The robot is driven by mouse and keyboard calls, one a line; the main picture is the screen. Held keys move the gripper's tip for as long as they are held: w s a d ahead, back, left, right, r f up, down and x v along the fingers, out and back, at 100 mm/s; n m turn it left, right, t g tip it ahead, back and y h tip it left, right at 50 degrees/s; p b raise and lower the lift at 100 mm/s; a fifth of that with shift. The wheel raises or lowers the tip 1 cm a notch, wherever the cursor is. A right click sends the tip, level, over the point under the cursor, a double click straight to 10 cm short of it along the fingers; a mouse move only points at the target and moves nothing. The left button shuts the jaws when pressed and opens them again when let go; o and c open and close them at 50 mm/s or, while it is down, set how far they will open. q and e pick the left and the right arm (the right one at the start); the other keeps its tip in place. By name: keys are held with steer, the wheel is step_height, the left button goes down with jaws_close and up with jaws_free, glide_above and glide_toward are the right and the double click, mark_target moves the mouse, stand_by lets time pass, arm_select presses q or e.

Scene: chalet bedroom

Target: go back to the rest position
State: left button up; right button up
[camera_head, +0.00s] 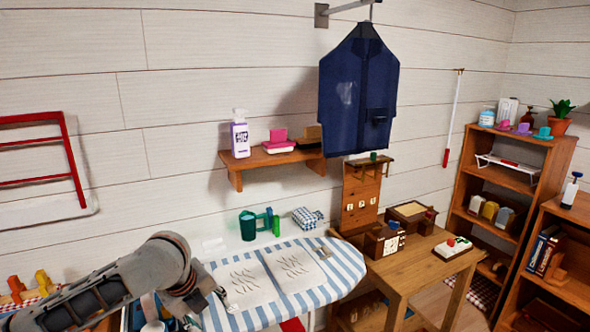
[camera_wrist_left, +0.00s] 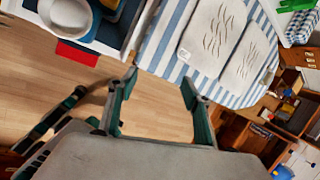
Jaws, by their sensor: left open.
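My left arm comes in from the lower left of the head view, and its gripper (camera_head: 222,298) is in front of the near left part of the ironing board (camera_head: 345,268). In the left wrist view the two teal fingers of this gripper (camera_wrist_left: 158,78) stand apart with nothing between them, only wooden floor and the board's edge beyond. The striped board also shows there (camera_wrist_left: 165,42), with two pale patterned cloths (camera_wrist_left: 212,30) on it. A dark part with teal bits (camera_wrist_left: 62,108) at the left may be my right gripper; its jaws cannot be made out.
A wooden table (camera_head: 425,260) with boxes stands right of the board, and shelves (camera_head: 500,180) stand farther right. A wall shelf (camera_head: 275,158) and a hanging blue garment (camera_head: 357,95) are behind. In the wrist view, a container with a white bowl (camera_wrist_left: 66,16) is at upper left.

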arm_select(q)
steer(key=s+d+f+n+t+h, duration=0.2)
steer(key=s+d+f+n+h, duration=0.4)
steer(key=d+f+n, duration=0.65)
steer(key=s+a+f+n+t+y, duration=0.2)
steer(key=s+a+f+n, duration=0.3)
steer(key=s, duration=0.5)
steer(key=s+a+f+n+t+y, duration=0.2)
steer(key=s+a+f+n, duration=0.4)
steer(key=s+a+f, duration=0.3)
steer(key=shift+s+a+f+y, duration=0.15)
steer(key=shift+s+a+y, duration=0.1)
steer(key=shift+s+y, duration=0.3)
